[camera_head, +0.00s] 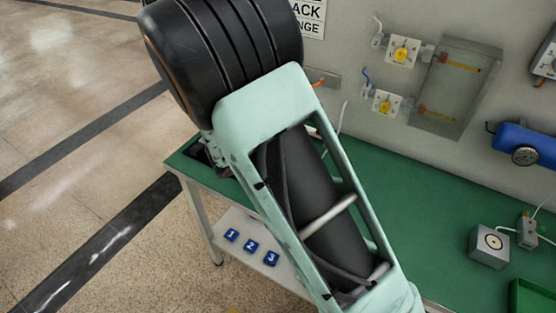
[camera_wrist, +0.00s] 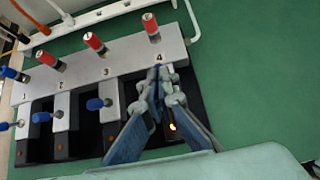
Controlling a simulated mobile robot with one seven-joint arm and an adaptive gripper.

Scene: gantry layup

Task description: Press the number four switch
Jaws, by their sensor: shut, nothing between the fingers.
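In the wrist view a light grey strip (camera_wrist: 125,55) carries the labels 1 to 4 above a row of dark switch units. The number four switch (camera_wrist: 185,88) is at the right end, and a small orange light glows on its lower part. My gripper (camera_wrist: 159,78) is shut and empty, with its tips over the upper part of this switch, just below the label 4. The fingers hide its lever, and I cannot tell whether they touch it. The number three switch (camera_wrist: 112,108) and number two switch (camera_wrist: 62,112) have blue-tipped levers. In the head view my arm hides the switches.
Red-topped cylinders (camera_wrist: 95,43) stand along the strip's back, close to the fingers. The green bench (camera_head: 445,215) is clear to the right of the switches. A grey box (camera_head: 489,246) and a blue cylinder (camera_head: 525,140) are farther right. Blue number blocks (camera_head: 251,246) lie on the lower shelf.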

